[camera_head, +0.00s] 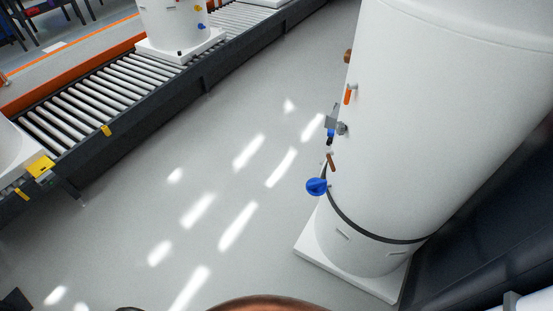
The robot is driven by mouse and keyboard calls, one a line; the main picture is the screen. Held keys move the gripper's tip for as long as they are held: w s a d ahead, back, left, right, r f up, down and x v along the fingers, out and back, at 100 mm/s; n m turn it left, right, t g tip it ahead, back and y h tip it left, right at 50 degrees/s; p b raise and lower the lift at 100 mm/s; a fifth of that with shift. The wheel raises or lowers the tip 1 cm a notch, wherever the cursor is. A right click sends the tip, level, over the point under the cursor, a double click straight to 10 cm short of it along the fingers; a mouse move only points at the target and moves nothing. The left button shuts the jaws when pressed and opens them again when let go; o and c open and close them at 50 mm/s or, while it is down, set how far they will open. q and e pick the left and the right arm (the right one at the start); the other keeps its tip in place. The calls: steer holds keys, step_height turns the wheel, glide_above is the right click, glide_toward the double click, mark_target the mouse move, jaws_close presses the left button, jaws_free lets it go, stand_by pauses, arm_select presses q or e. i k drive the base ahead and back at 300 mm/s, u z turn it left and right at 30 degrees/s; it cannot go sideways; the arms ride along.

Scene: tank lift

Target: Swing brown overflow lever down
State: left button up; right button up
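A large white tank (440,110) stands at the right, tilted in the picture. A small brown lever (331,161) sits on its left side, just above a round blue valve knob (317,187). It looks short and slightly slanted; its exact position is too small to tell. An orange lever (349,95) is higher on the same side, with a grey metal fitting (333,121) between them. A brown piece (347,56) shows at the tank's edge above. Neither of my grippers can be made out.
The tank stands on a white square base (335,266), with a dark band (378,235) around its lower part. A dark structure (490,210) is close on its right. A roller conveyor (110,92) carrying other white tanks (172,22) runs along the left. The grey floor between is clear.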

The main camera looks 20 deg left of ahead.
mark_target(328, 154)
steer(key=u, duration=0.25)
steer(key=i, duration=1)
